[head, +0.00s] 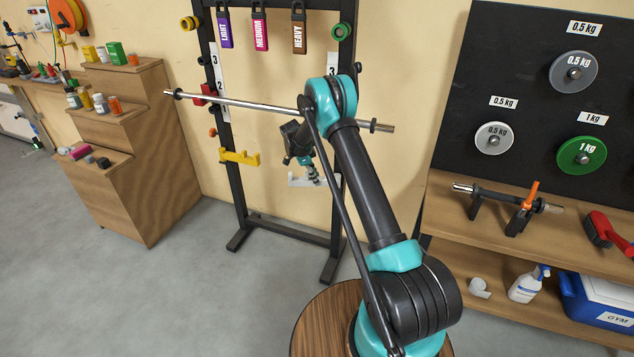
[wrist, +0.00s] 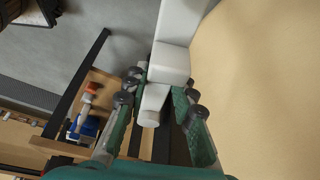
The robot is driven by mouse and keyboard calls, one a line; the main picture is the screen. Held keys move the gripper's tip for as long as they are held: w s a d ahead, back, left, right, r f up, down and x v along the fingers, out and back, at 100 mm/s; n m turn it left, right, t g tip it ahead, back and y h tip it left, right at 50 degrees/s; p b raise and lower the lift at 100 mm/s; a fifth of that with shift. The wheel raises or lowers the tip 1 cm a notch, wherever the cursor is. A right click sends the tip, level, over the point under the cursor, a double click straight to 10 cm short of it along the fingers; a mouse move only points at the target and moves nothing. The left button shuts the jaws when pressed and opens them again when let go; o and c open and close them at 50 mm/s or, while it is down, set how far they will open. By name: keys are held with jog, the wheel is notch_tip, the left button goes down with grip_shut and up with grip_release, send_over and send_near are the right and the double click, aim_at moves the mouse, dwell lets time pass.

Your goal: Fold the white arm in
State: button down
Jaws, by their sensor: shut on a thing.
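The white arm (head: 296,181) is on the right upright of the black squat rack, low down, and sticks out to the left there. In the wrist view the white arm (wrist: 172,62) runs from the top edge down between my fingers, its blocky end between them. My gripper (head: 312,174) is at the white arm in the head view, partly hiding it. In the wrist view my gripper (wrist: 160,88) has its two green fingers on either side of the arm's end, shut on it.
A barbell (head: 240,103) lies across the rack above my gripper. A yellow arm (head: 240,157) sits on the left upright. A wooden shelf (head: 500,240) stands at right below a plate board (head: 460,130). Stepped wooden shelves (head: 150,185) stand at left. The floor before the rack is clear.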

jog(key=shift+w+d+m+g, duration=0.15)
jog(key=shift+w+m+g, duration=0.1)
jog(key=shift+w+m, duration=0.45)
jog(key=shift+w+d+m+g, duration=0.1)
jog(key=shift+w+m+g, duration=0.15)
jog(key=shift+w+m, duration=0.4)
jog(key=shift+s+m, duration=0.1)
jog(key=shift+m, duration=0.15)
jog(key=c, duration=1.2)
grip_release()
jog(key=w+a, duration=0.1)
jog(key=a, duration=0.3)
jog(key=w+a, duration=0.1)
jog(key=a, duration=0.2)
jog(key=w+a+r, duration=0.1)
jog(key=w+a, duration=0.1)
jog(key=a, duration=0.2)
jog(key=shift+w+a, duration=0.1)
jog(key=shift+a, duration=0.25)
